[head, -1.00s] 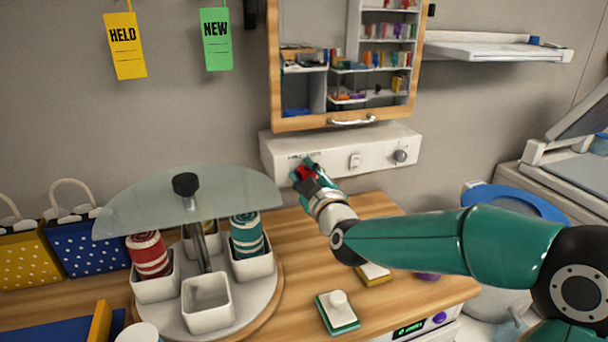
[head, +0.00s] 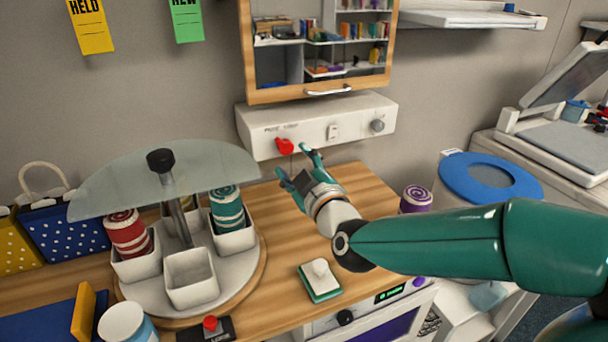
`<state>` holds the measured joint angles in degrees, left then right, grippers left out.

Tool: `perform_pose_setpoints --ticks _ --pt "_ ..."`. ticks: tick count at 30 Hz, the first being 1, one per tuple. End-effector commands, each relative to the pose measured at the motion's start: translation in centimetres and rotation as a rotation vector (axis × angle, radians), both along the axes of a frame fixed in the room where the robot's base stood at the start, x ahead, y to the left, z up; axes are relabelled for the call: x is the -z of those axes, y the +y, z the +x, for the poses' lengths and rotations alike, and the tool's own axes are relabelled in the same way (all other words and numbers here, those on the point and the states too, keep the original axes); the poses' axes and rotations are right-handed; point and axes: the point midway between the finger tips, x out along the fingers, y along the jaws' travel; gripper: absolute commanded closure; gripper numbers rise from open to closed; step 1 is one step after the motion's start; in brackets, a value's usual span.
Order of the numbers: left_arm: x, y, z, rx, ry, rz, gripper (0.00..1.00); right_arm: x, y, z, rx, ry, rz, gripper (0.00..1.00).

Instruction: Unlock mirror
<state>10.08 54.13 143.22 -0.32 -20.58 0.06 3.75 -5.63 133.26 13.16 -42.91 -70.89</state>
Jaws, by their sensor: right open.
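The mirror (head: 318,60) has a wooden frame and a silver handle at its lower edge, and hangs on the wall reflecting shelves. Below it is a white control box (head: 355,118) with a red knob (head: 284,146), a white rocker switch (head: 333,132) and a grey round knob (head: 377,125). My right gripper (head: 294,166) is open and empty, just below and beside the red knob, with its fingers spread. It looks apart from the knob. My left gripper is not in view.
A round carousel (head: 240,262) with a glass half-cover (head: 110,178) holds cups and striped rolls at left. A blue ring seat (head: 490,178) is at right.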

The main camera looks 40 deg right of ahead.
Motion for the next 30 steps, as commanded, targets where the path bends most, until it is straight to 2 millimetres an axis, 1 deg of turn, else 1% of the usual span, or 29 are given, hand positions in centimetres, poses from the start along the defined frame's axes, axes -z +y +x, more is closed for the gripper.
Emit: perform_pose_setpoints --ticks 1,3,6,9,13,30 --pt "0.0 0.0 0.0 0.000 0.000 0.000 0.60 -0.1 0.3 -1.1 -0.001 -0.002 0.000 0.44" --pt "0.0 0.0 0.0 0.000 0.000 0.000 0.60 -0.1 0.6 -2.1 -0.001 -0.003 0.000 0.44" --pt "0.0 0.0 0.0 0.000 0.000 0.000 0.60 0.0 0.8 -3.3 -0.001 -0.002 0.001 0.44" --pt "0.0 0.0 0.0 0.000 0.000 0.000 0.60 0.0 1.0 -4.0 0.000 0.000 0.000 0.44" --pt "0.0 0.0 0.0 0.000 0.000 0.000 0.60 0.1 1.0 -4.2 -0.001 0.001 0.000 0.44" --pt "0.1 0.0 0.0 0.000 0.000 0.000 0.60 0.1 1.0 -4.2 -0.001 0.001 0.000 0.44"
